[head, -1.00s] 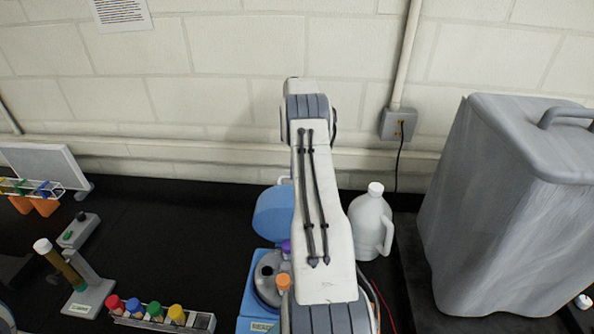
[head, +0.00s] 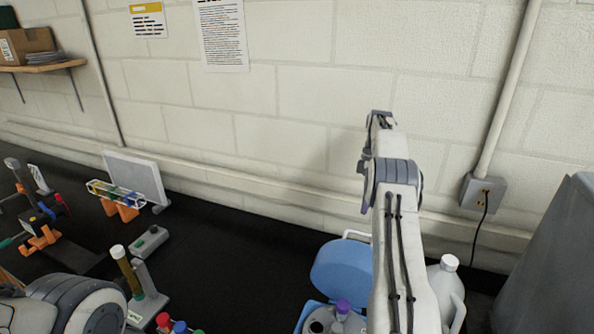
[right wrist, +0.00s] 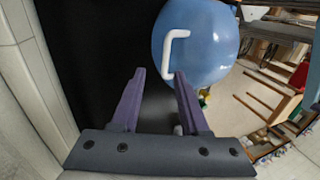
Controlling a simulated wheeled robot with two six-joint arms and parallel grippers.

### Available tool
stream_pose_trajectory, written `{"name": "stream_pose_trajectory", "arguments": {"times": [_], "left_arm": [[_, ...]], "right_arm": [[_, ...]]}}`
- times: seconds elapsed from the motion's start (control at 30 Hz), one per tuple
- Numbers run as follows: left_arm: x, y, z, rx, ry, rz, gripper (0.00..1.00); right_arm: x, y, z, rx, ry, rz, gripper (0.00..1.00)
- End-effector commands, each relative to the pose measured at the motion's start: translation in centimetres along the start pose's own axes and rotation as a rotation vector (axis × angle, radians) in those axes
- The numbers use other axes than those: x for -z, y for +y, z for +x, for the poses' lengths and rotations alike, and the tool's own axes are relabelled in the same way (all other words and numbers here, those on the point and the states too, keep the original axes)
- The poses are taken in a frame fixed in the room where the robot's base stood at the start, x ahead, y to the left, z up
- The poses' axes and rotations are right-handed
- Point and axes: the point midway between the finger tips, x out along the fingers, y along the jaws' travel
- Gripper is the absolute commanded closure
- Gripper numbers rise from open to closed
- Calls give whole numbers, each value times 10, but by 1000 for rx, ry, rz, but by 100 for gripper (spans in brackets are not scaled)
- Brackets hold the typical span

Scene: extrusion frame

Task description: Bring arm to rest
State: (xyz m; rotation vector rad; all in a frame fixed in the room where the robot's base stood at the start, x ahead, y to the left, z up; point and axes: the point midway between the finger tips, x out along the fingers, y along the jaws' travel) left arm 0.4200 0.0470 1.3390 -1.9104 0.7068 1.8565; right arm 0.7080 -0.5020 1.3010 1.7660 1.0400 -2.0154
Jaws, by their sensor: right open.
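My right arm (head: 398,230) rises from the bottom of the head view, in front of the wall. My right gripper (head: 366,195) hangs at its far end, mostly hidden behind the arm, with only a purple finger edge showing. In the right wrist view its two purple fingers (right wrist: 160,76) are apart with nothing between them. A rounded part of my left arm (head: 75,305) shows at the lower left of the head view; its gripper is out of view.
The centrifuge's open blue lid (head: 342,272) stands near my right arm and shows large in the right wrist view (right wrist: 196,45). A white jug (head: 446,285) is right of the arm. A tube rack (head: 128,192) and a stand with a capped tube (head: 140,285) are left. The black bench (head: 235,270) is clear mid-left.

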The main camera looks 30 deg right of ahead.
Motion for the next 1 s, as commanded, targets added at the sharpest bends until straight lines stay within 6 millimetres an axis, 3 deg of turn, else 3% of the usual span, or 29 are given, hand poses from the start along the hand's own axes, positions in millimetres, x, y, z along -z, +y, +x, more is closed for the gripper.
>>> {"name": "stream_pose_trajectory", "arguments": {"times": [0.17,0.27,0.37,0.5,0.6,0.7,0.87,1.0], "left_arm": [[0,0,2,0,0,0,100],[-1,-1,12,0,0,0,100],[-2,-2,29,0,0,0,100],[-3,-4,58,0,0,-1,100],[-4,-6,77,0,0,-1,100],[-5,-7,96,0,0,-1,100],[-6,-9,126,0,0,-2,100],[-8,-11,152,0,1,-2,100]], "right_arm": [[5,-1,1,-3,-2,-2,55],[30,-10,4,-16,-14,-4,55],[76,-34,12,-43,-34,-2,55],[149,-94,35,-99,-56,8,55],[187,-148,58,-139,-61,18,55],[210,-205,87,-175,-57,26,55],[217,-297,145,-224,-38,36,55],[193,-366,203,-255,-7,43,55]]}}
